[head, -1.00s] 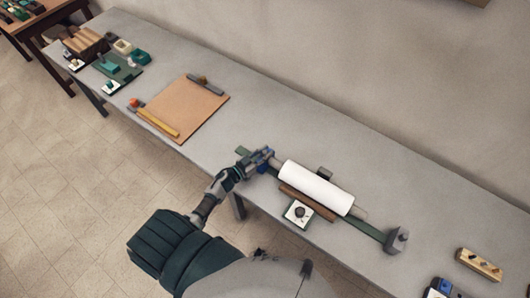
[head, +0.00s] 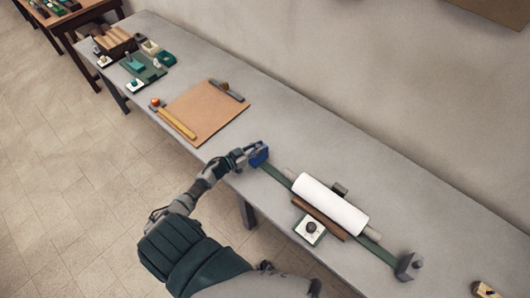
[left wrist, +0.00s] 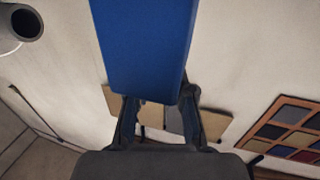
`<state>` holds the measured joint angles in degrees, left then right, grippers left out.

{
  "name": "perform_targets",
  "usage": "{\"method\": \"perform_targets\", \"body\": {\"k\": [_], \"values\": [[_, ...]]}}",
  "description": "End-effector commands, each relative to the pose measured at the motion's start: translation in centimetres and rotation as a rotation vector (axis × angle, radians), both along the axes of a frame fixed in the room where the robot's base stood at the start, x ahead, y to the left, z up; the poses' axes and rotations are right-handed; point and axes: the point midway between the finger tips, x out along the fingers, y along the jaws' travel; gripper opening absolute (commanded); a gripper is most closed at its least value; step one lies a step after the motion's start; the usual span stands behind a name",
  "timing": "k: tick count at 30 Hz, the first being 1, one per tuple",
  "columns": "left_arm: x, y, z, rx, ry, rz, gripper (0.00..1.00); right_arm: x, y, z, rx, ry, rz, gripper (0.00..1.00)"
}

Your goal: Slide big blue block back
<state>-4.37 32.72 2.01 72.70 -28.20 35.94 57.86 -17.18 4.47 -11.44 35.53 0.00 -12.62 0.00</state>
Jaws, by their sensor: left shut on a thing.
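The big blue block (head: 259,154) sits at the left end of the dark green rail (head: 274,173) on the grey table, clear of the white roll. My left gripper (head: 248,155) is shut on the block from its left side. In the left wrist view the blue block (left wrist: 144,50) fills the upper middle, with the gripper fingers (left wrist: 158,115) against its lower end. The white roll (head: 331,205) lies over the rail to the right of the block. A grey end block (head: 409,266) stands at the rail's right end. My right gripper is not in view.
A brown board (head: 207,112) lies left of the rail, with a yellow bar (head: 177,122) along its near edge. A white square piece with a dark knob (head: 310,229) is near the roll's front.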

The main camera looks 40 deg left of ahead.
Motion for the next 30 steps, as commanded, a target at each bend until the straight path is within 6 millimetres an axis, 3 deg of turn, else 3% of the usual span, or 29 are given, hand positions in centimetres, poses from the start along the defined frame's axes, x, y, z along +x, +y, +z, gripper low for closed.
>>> {"method": "perform_targets", "body": {"k": [1, 7, 8, 10, 11, 22, 30], "values": [[0.0, 0.7, 0.0, 0.003, 0.004, 0.015, 0.0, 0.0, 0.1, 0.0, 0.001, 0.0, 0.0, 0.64], [0.0, 0.8, 0.1, 0.004, 0.004, 0.016, 0.0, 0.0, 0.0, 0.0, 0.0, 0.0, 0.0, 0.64], [0.1, 0.8, 0.1, 0.004, 0.004, 0.016, 0.3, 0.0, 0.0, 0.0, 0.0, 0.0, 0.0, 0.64], [0.1, 0.8, 0.1, 0.003, 0.003, 0.015, 0.47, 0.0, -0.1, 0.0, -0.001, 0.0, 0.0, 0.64], [0.1, 0.8, 0.1, 0.002, 0.003, 0.015, 0.49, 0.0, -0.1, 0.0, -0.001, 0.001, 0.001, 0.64], [-0.6, 0.6, 0.0, 0.004, 0.004, 0.011, 0.49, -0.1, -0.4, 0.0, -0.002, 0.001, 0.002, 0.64], [-5.7, 2.6, -0.2, 0.005, 0.008, 0.011, 0.49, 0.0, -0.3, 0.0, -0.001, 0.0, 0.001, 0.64]]}}
